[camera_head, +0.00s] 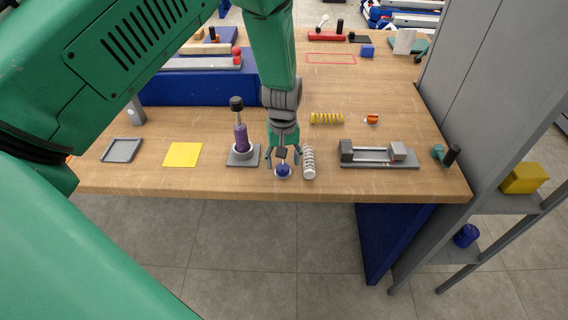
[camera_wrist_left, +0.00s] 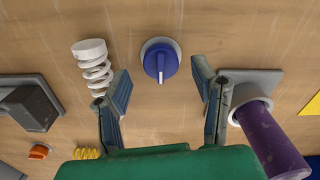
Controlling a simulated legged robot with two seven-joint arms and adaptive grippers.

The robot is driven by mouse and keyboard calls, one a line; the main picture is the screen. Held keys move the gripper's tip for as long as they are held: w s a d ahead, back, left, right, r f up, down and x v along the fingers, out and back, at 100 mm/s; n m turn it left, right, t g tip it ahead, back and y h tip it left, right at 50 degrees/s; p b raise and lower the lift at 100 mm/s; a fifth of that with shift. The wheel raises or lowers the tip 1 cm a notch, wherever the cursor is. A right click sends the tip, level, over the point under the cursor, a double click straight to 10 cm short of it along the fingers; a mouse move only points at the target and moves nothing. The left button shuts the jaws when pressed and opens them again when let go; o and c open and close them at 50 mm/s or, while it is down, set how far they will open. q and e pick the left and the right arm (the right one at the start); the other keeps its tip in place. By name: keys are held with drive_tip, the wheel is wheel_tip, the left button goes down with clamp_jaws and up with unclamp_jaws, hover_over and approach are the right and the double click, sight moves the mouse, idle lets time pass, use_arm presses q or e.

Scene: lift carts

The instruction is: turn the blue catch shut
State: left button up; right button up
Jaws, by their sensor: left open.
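The blue catch (camera_head: 283,171) is a round blue knob on the wooden table near its front edge. In the left wrist view the blue catch (camera_wrist_left: 160,62) sits on a grey round base, with a pale mark on its raised grip pointing down the picture. My left gripper (camera_head: 283,157) points down over the catch. In the left wrist view its two fingers (camera_wrist_left: 161,84) are spread apart on either side, with the catch beyond the tips and not touched. My right gripper is in neither view.
A white spring (camera_head: 308,162) stands close right of the catch, and a purple cylinder (camera_head: 241,138) in a grey holder close left. A grey fixture (camera_head: 380,154), yellow spring (camera_head: 327,118) and yellow square (camera_head: 183,155) lie around. A grey cabinet (camera_head: 470,80) stands at right.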

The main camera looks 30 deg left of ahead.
sight(284, 163)
use_arm(q)
wheel_tip(284, 163, up, 10)
idle(0.3)
drive_tip(key=shift+w+f, duration=0.1)
